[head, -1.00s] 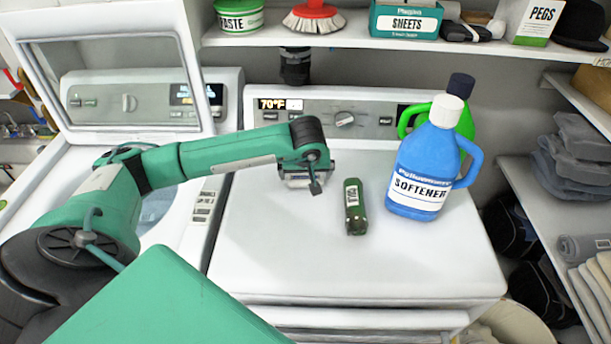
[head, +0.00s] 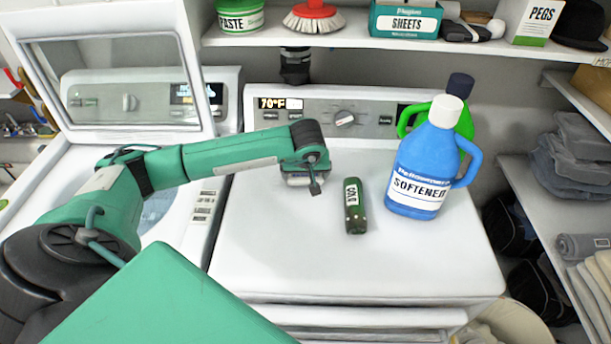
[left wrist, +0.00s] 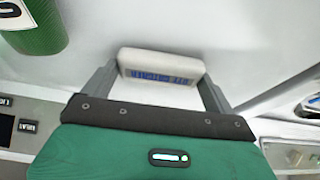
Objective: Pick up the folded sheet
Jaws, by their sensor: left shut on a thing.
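My left gripper (head: 302,182) is low over the white machine top, behind and left of the green cylinder. It is shut on a small pale block with rounded edges and blue lettering (left wrist: 160,66), which sits between the two fingers in the left wrist view. In the head view the block is mostly hidden by the gripper, and I cannot tell whether it touches the machine top. Grey folded cloths (head: 575,160) are stacked on the right shelf, away from the gripper. I cannot tell which thing is the folded sheet. My right gripper is not in view.
A green cylinder (head: 355,212) lies on the machine top (head: 300,260). A blue softener jug (head: 420,175) stands to its right, before a green jug (head: 466,122). An upper shelf (head: 330,39) runs across the back. The front of the machine top is clear.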

